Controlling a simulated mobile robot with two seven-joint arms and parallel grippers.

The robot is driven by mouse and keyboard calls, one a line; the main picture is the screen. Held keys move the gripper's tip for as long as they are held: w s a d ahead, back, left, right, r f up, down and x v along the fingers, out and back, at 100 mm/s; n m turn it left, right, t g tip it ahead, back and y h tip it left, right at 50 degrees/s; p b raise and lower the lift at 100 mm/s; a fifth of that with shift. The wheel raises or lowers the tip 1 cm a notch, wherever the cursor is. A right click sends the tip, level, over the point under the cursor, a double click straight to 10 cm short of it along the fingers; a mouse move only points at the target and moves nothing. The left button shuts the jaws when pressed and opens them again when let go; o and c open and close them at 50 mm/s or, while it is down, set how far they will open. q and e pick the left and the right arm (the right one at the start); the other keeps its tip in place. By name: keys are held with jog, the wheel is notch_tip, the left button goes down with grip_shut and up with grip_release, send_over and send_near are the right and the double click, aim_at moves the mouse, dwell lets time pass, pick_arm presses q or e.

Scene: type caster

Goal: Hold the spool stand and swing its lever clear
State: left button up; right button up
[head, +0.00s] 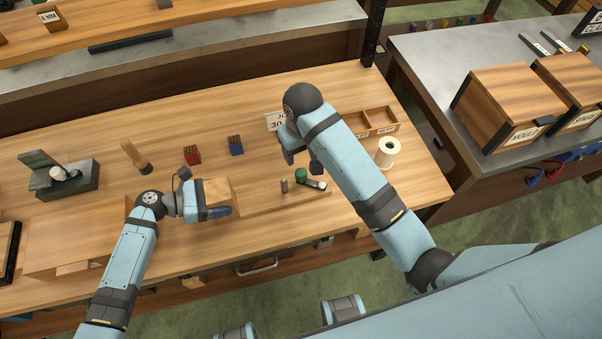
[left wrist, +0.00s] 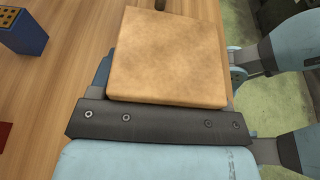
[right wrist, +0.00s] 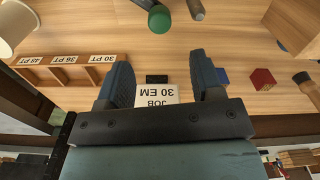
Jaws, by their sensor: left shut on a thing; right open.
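A white spool (head: 387,152) stands on the bench at the right, and part of it shows in the right wrist view (right wrist: 14,28). I cannot make out a separate stand or lever on it. My left gripper (head: 218,208) is shut on a tan wooden block (head: 217,191), which fills the left wrist view (left wrist: 167,58). My right gripper (head: 303,164) is open and empty, left of the spool and apart from it. In the right wrist view its fingers (right wrist: 160,80) are spread, with a "JOB 30 EM" card (right wrist: 158,97) beyond.
A green-topped piece (head: 301,174), a small grey cylinder (head: 284,186) and a white-ended dark cylinder (head: 316,184) are near my right gripper. A wooden compartment tray (head: 378,121) lies behind the spool. Red (head: 192,155) and blue (head: 236,145) blocks and a mallet (head: 137,158) stand further left.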

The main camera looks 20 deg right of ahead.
aim_at(301, 172)
notch_tip(301, 172, down, 12)
jog(key=shift+r, duration=0.25)
dwell(0.3)
